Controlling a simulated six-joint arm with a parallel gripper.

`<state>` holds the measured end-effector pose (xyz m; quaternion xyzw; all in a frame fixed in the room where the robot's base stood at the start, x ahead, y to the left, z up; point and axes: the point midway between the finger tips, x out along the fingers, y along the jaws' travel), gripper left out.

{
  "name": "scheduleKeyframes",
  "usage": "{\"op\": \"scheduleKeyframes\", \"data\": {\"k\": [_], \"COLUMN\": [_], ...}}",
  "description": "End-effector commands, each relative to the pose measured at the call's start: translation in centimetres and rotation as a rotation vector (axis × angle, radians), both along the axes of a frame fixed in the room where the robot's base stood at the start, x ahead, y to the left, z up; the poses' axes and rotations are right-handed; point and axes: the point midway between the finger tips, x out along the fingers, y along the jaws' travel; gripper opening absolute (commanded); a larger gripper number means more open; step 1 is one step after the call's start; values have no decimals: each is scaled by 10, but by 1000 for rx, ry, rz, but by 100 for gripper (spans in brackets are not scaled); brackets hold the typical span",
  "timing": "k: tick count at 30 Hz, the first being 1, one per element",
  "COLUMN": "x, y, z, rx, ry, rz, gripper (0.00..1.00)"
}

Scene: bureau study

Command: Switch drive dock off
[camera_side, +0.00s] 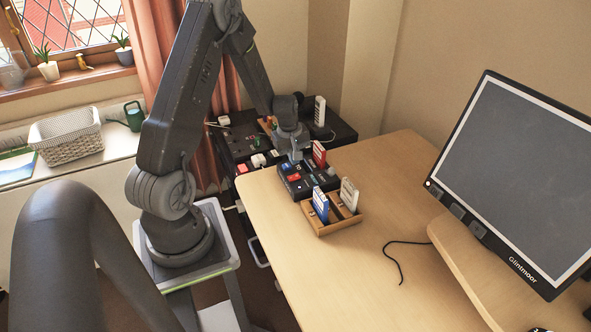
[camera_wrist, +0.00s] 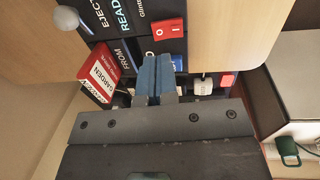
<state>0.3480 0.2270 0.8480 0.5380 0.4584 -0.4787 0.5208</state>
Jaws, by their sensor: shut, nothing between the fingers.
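The drive dock (camera_side: 297,187) is a black box with several labels, standing on the wooden desk near its far left edge. It also shows in the wrist view (camera_wrist: 106,22), where its red rocker switch (camera_wrist: 168,29) carries O and I marks. I cannot tell which side of the switch is pressed. A red and white cartridge (camera_wrist: 99,75) labelled GARDEN stands upright in the dock; it shows in the side view too (camera_side: 319,154). My gripper (camera_wrist: 158,58) is shut and empty. Its fingertips appear just below the switch in the wrist view; contact cannot be told.
A wooden rack (camera_side: 347,223) holding a blue cartridge (camera_side: 320,204) and a pale one (camera_side: 349,193) stands in front of the dock. A monitor (camera_side: 515,175) stands at right, with a black cable (camera_side: 393,262) on the desk. A dark cabinet with small items lies behind the desk.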

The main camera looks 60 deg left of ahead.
Motion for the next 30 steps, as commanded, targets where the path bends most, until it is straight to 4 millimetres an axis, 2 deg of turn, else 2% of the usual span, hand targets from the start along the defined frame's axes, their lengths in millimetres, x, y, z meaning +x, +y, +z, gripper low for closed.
{"op": "scheduleKeyframes", "data": {"k": [3, 9, 30], "x": [3, 5, 8], "y": [-1, 0, 0], "z": [-23, -46, -58], "rx": [-2, 0, 1], "ry": [2, 2, 1], "rz": [0, 0, 0], "gripper": [0, 0, 0]}}
